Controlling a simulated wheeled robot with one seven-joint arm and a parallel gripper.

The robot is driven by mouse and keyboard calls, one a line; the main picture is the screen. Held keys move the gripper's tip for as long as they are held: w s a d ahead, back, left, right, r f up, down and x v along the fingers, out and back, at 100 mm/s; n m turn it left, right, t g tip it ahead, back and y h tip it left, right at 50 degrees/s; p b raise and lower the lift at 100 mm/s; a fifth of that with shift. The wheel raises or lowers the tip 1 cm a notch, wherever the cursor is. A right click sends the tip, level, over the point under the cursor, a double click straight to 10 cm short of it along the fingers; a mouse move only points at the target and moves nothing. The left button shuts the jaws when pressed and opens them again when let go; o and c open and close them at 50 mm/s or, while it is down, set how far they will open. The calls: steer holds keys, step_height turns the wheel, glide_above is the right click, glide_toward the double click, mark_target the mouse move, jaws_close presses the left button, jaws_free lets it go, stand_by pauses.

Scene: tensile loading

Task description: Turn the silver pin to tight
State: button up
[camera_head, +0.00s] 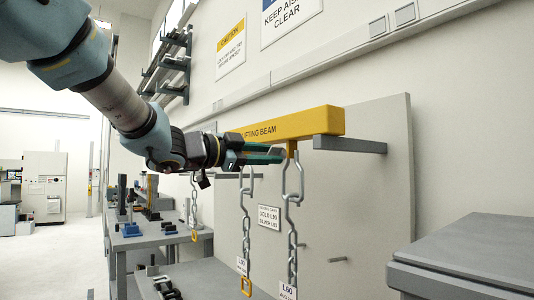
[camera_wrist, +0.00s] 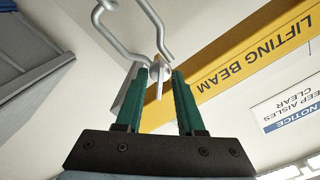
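My gripper (camera_head: 282,155) reaches across the front of the yellow lifting beam, close to the upper end of the right-hand chain. In the wrist view its two green fingers (camera_wrist: 163,72) stand apart. A small silver pin (camera_wrist: 160,84) with a rounded head shows between the fingertips, just under the beam. I see a gap beside it and no clear grip. A bent silver hook or shackle (camera_wrist: 112,38) joins at the pin's head. In the head view the right-hand chain (camera_head: 291,225) hangs with an L60 tag; the pin itself is hidden or too small there.
The yellow lifting beam (camera_head: 290,122) sits on grey brackets (camera_head: 350,145) at a pale panel (camera_head: 385,200). Another chain (camera_head: 246,225) hangs left of the right-hand one. A grey cabinet (camera_head: 470,250) stands at right, a workbench (camera_head: 165,236) with tools at left.

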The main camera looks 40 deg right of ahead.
jaws_close()
stand_by(0.6)
